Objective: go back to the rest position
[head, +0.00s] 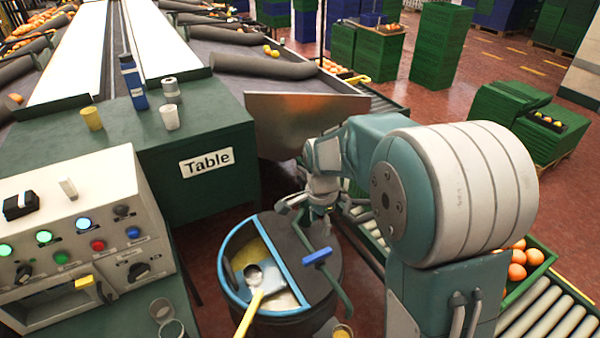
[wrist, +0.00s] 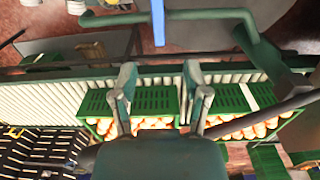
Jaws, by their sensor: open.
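My gripper (head: 322,208) hangs above the right side of a dark round barrel in the head view, at the end of my grey-teal arm. In the wrist view my gripper (wrist: 160,88) shows its two fingers spread apart with nothing between them. Beyond the fingers, green crates (wrist: 152,99) of oranges stand on a roller conveyor. No object is held.
The barrel (head: 335,262) has a blue rim and holds a yellow-handled ladle (head: 252,300). The green table (head: 212,135) carries a blue bottle (head: 133,82) and several cups. A control panel (head: 75,225) stands at left. An orange crate (head: 528,272) sits at right.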

